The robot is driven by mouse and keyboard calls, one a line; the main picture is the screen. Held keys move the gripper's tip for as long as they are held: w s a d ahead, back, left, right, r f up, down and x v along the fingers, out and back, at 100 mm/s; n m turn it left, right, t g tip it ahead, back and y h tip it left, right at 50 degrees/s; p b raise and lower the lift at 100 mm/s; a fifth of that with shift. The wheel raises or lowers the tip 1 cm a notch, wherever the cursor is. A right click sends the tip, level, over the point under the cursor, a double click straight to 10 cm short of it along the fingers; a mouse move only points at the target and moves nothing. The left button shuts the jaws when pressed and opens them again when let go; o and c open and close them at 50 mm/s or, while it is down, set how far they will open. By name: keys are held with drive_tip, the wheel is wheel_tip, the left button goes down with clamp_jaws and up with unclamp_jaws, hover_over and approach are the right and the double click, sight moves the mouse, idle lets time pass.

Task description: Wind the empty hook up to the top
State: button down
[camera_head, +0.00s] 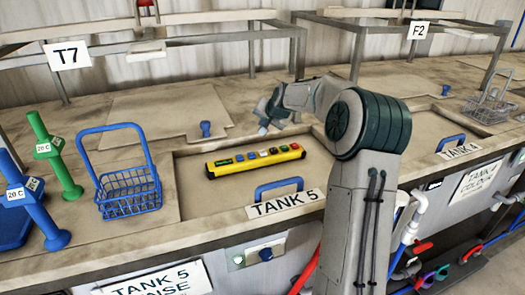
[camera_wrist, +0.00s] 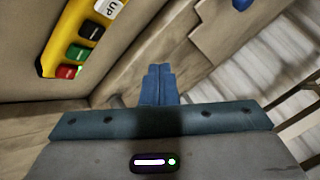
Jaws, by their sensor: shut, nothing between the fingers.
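A yellow pendant (camera_head: 215,172) with a row of coloured buttons lies on the tank 5 lid, left of my arm. In the wrist view the end of the pendant (camera_wrist: 88,32) is at upper left, with a white button marked UP (camera_wrist: 107,7), then black, green and red ones. My gripper (camera_head: 263,128) is above the counter behind the pendant, apart from it. In the wrist view its fingers (camera_wrist: 158,72) are together and empty, right of the pendant. I cannot make out the hook; only small red and dark parts show at the top edge of the head view.
A blue wire basket (camera_head: 128,205) stands left of the tank 5 lid, near green (camera_head: 53,155) and blue (camera_head: 40,215) posts. A blue lid handle (camera_head: 279,187) is in front of the pendant. A grey basket (camera_head: 488,103) stands at right. Metal frames rise behind.

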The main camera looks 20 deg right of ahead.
sight(264, 154)
drive_tip(key=shift+f, duration=0.15)
wheel_tip(264, 154, down, 9)
drive_tip(key=b, duration=0.5)
drive_tip(key=shift+a+b, duration=0.1)
drive_tip(key=shift+b, duration=0.3)
idle(1.7)
drive_tip(key=shift+f+b, duration=0.25)
drive_tip(key=shift+b, duration=0.25)
